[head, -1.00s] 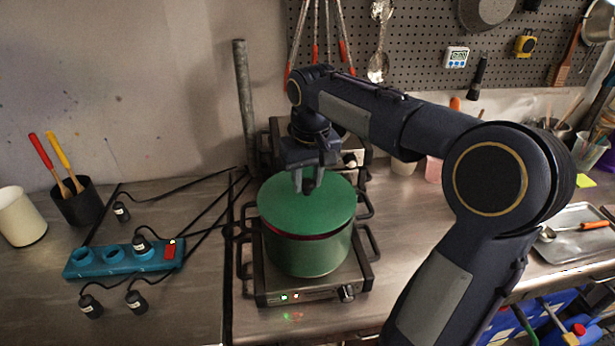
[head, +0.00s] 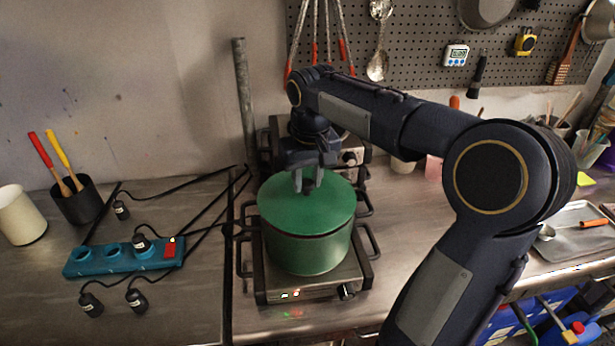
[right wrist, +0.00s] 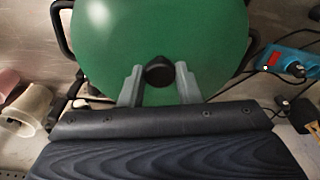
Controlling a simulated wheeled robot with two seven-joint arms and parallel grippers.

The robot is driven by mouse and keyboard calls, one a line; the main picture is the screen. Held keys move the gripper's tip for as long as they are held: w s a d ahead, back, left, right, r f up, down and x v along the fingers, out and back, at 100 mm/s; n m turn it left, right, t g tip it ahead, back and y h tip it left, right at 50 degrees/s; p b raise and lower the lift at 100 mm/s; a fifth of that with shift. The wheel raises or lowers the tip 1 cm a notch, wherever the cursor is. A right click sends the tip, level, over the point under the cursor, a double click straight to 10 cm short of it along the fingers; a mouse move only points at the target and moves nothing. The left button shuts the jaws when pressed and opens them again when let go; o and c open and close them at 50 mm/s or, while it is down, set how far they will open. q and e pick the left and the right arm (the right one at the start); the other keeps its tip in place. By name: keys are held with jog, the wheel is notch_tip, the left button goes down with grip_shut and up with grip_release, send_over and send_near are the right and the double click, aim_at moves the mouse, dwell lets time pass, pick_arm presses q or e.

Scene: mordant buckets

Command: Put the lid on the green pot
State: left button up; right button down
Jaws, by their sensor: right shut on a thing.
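The green pot (head: 308,252) stands on the front burner of the hot plate (head: 312,291). The green lid (head: 300,212) lies level over the pot's mouth, and no gap shows between lid and rim in the head view. My right gripper (head: 308,186) is above the lid, its fingers on both sides of the lid's dark knob. In the right wrist view the lid (right wrist: 160,45) fills the top, and the right gripper (right wrist: 159,76) is closed around the black knob (right wrist: 159,72). The pot's inside is hidden by the lid. My left gripper is not in view.
A blue power strip (head: 125,257) with several black plugs and cables lies left of the hot plate. A white cup (head: 21,216) and a black holder (head: 78,203) stand at the far left. A metal tray (head: 573,236) lies at right.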

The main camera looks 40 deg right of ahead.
jog(key=shift+f+b, duration=0.3)
jog(key=shift+f, duration=0.3)
dwell(0.4)
jog(key=c, duration=1)
grip_release()
jog(key=r, duration=0.5)
jog(key=s+r, duration=0.1)
jog(key=r, duration=0.1)
jog(key=shift+a+r, duration=0.15)
jog(key=shift+r, duration=0.25)
jog(key=s+a+f+n+t+y, duration=0.1)
jog(key=s+a+f+t+y, duration=0.3)
jog(key=s+a+f, duration=1)
jog(key=s, duration=0.3)
jog(key=shift+s+a+f, duration=0.15)
